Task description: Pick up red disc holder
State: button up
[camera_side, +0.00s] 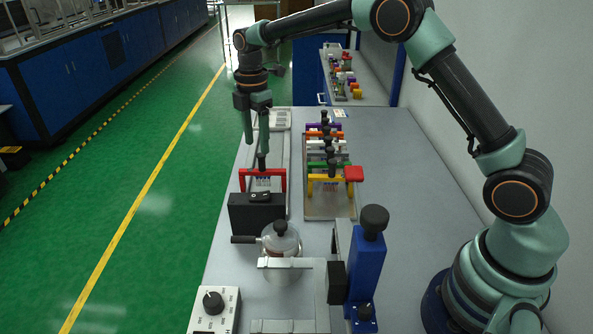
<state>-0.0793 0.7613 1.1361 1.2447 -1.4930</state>
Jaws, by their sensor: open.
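The red disc holder (281,180) is a red bracket-shaped frame with a dark upright knob at its middle. It stands in a long grey tray on the left side of the bench, just behind a black box. My gripper (256,146) points down above the holder, its two fingers apart. The right finger is close to the dark knob; I cannot tell whether it touches. The lower part of the holder is partly hidden by the black box.
In front are the black box (256,213), a metal pot (282,238), a blue stand (367,265) and a control box (214,309). The bench's right side is clear.

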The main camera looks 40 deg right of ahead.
aim_at(262, 157)
jog(key=shift+s+d+f, duration=0.1)
jog(key=shift+d+f, duration=0.1)
jog(key=shift+f, duration=1.35)
jog(key=shift+s+d+f, duration=0.1)
jog(key=shift+d+f, duration=0.05)
jog(key=shift+f, duration=1.35)
grip_shut()
